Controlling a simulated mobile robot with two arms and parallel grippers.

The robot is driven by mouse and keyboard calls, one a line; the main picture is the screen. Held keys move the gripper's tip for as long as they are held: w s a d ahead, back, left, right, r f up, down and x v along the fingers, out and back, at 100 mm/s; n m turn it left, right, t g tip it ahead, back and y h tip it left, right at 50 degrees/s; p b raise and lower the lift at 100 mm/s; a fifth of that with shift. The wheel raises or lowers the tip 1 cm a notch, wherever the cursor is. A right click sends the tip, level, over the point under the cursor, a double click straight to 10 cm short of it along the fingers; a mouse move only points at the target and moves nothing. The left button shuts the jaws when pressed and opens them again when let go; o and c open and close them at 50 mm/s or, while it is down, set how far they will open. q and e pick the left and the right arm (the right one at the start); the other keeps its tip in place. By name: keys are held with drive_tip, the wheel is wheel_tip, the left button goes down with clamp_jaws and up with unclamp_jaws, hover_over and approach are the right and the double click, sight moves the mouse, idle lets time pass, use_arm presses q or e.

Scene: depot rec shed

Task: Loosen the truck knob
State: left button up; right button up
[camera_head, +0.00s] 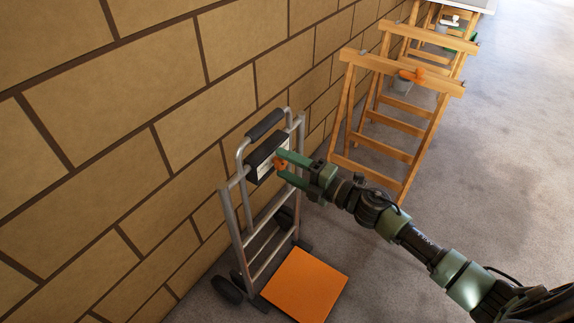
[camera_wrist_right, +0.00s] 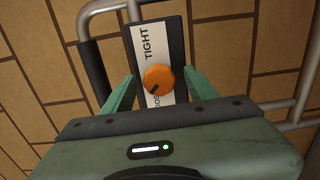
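The hand truck (camera_head: 236,215) stands upright against the block wall, with a grey tube frame. A dark box with a white label (camera_wrist_right: 150,45) is fixed near its top; the label reads "TIGHT" at the top, and lower lettering is partly hidden. The orange knob (camera_wrist_right: 158,79) sits on this label, with a dark mark toward its lower left; it also shows small in the head view (camera_head: 278,164). My right gripper (camera_head: 282,163) is open, its green fingers (camera_wrist_right: 161,78) on either side of the knob, with a visible gap at each side. My left gripper is not in view.
The truck's orange toe plate (camera_head: 305,286) lies low at the front. Wooden sawhorses (camera_head: 400,63) stand along the wall beyond, with a grey bucket (camera_head: 402,84) and an orange item (camera_head: 412,75). The concrete floor (camera_head: 500,150) at right is clear.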

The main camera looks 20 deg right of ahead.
drive_tip(key=v, duration=0.7)
drive_tip(key=shift+s+d, duration=0.25)
drive_tip(key=shift+s, duration=0.1)
